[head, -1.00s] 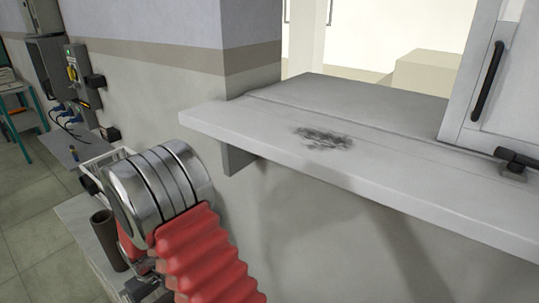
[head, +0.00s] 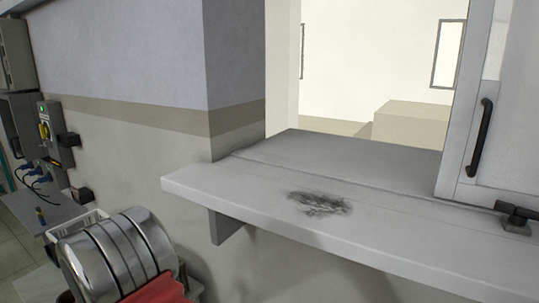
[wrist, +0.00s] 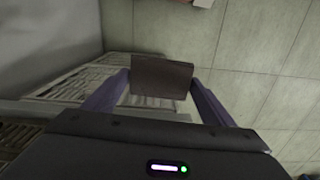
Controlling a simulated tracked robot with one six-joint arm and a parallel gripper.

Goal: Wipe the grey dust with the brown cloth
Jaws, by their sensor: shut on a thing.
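The grey dust (head: 319,204) is a dark smudged patch on the pale window ledge (head: 400,247), near its middle in the head view. In the wrist view my gripper (wrist: 160,82) is shut on the brown cloth (wrist: 162,76), a dark brown piece held between the two fingertips. The cloth is apart from the ledge, with the tiled floor and pale slatted crates behind it in the wrist view. In the head view my arm is at the lower left, below the ledge, and the gripper and cloth are hidden or out of frame.
A white window frame with a black handle (head: 479,138) stands at the right of the ledge, with a dark latch (head: 515,216) at its foot. A wall corner (head: 236,80) borders the ledge on the left. Electrical boxes (head: 52,130) hang at the far left.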

